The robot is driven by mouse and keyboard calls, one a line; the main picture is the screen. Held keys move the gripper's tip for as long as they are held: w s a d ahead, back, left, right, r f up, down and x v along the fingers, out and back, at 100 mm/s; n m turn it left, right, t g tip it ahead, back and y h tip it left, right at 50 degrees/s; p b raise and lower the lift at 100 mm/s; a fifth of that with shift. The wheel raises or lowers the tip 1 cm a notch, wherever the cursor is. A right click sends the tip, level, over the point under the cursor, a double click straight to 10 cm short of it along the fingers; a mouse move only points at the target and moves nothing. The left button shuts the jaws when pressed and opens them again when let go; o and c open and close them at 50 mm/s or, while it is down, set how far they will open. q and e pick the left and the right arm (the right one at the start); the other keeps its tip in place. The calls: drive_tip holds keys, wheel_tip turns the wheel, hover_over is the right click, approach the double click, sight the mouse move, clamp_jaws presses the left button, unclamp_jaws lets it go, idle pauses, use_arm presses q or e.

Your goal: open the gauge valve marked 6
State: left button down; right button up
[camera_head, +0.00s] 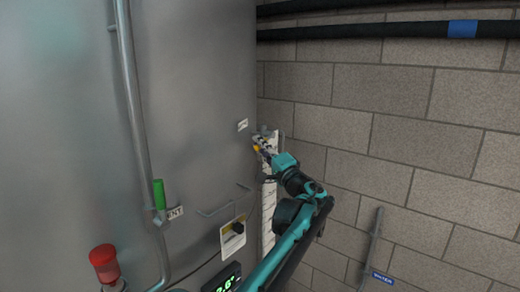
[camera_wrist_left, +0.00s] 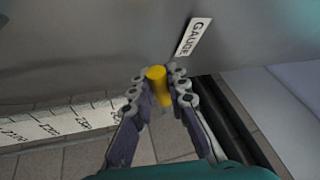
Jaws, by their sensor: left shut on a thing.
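The yellow valve handle (camera_wrist_left: 156,73) shows in the left wrist view, beside the tank wall and below a white label reading GAUGE (camera_wrist_left: 194,37). I see no 6 on this label. In the head view a bit of the yellow handle (camera_head: 257,148) shows at the top of the white gauge scale (camera_head: 268,215), by the tank's right edge. My left gripper (camera_head: 263,147) is at the handle; in the left wrist view its two fingers (camera_wrist_left: 158,86) are closed around it. The valve body is largely hidden. My right gripper is not in view.
The steel tank (camera_head: 190,90) fills the left, with a pipe (camera_head: 130,90), a green handle (camera_head: 159,194), a red knob (camera_head: 103,262) and a switch plate (camera_head: 233,237). A bent rod (camera_head: 222,207) sticks out below the valve. A block wall (camera_head: 400,110) stands at right.

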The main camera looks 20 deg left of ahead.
use_arm(q)
drive_tip(key=shift+w+d+f+n+g+y+b, duration=0.15)
drive_tip(key=shift+f+n+g+y+b, duration=0.15)
drive_tip(key=shift+n, duration=0.55)
drive_tip(key=shift+w+a+f+n+g+y+b, duration=0.15)
drive_tip(key=shift+f+n+y+b, duration=0.25)
drive_tip(key=shift+n, duration=0.4)
drive_tip(key=shift+w+d+f+n+g+y+b, duration=0.15)
drive_tip(key=shift+f+n+g+y+b, duration=0.15)
drive_tip(key=shift+n, duration=0.55)
drive_tip(key=c, duration=1.5)
unclamp_jaws()
drive_tip(key=shift+o, duration=0.2)
drive_tip(key=v, duration=1.2)
drive_tip(key=shift+f, duration=0.15)
